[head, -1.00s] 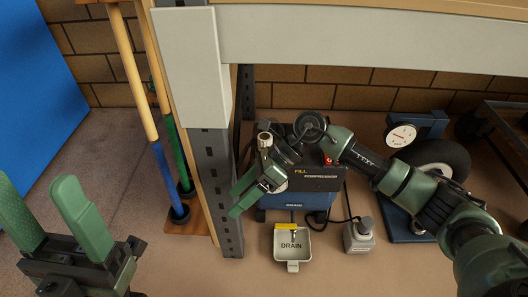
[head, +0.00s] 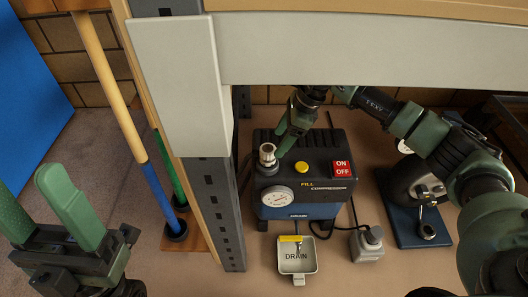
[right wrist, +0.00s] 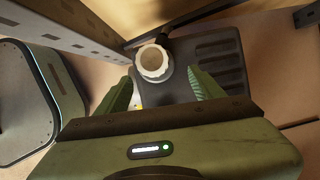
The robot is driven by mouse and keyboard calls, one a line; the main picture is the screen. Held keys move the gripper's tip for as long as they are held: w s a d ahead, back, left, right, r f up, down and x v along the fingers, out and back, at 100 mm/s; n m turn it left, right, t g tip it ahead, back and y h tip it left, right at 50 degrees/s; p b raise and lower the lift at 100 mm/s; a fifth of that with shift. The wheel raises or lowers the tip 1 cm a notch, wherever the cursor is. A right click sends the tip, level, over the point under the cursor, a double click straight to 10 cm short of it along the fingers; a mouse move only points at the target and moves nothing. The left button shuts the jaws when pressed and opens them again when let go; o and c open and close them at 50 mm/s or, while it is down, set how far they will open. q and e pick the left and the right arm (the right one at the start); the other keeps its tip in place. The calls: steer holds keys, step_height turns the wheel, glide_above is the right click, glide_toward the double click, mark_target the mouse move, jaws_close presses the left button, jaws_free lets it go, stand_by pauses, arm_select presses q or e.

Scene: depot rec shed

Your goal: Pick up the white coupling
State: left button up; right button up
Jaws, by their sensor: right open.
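The white coupling (head: 267,153) stands upright on the left of the dark top of the fill compressor (head: 318,208). In the right wrist view the white coupling (right wrist: 152,62) shows as a pale ribbed ring with an open top, just beyond and between the fingertips. My right gripper (head: 287,138) is open and empty, pointing down close behind and to the right of the coupling. In the right wrist view its green fingers (right wrist: 160,77) are spread apart, not visibly touching it. My left gripper (head: 32,180) is open and empty at the far left, away from the compressor.
A pale shelf beam (head: 370,50) crosses above, with an upright post (head: 212,190) left of the compressor. A drain tray (head: 297,262) and a grey box on a cable (head: 366,243) lie in front. A gauge (head: 278,197) faces forward.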

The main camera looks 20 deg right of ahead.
mark_target(272, 149)
steer(key=b+x, duration=0.1)
steer(key=x, duration=0.1)
steer(key=shift+s+a+f, duration=0.15)
steer(key=shift+a+f, duration=0.15)
steer(key=x, duration=0.1)
steer(key=b+x, duration=0.1)
steer(key=x, duration=0.1)
steer(key=b+x, duration=0.1)
steer(key=shift+a, duration=0.5)
steer(key=shift+f, duration=0.25)
steer(key=shift+r, duration=0.1)
steer(key=c, duration=1.5)
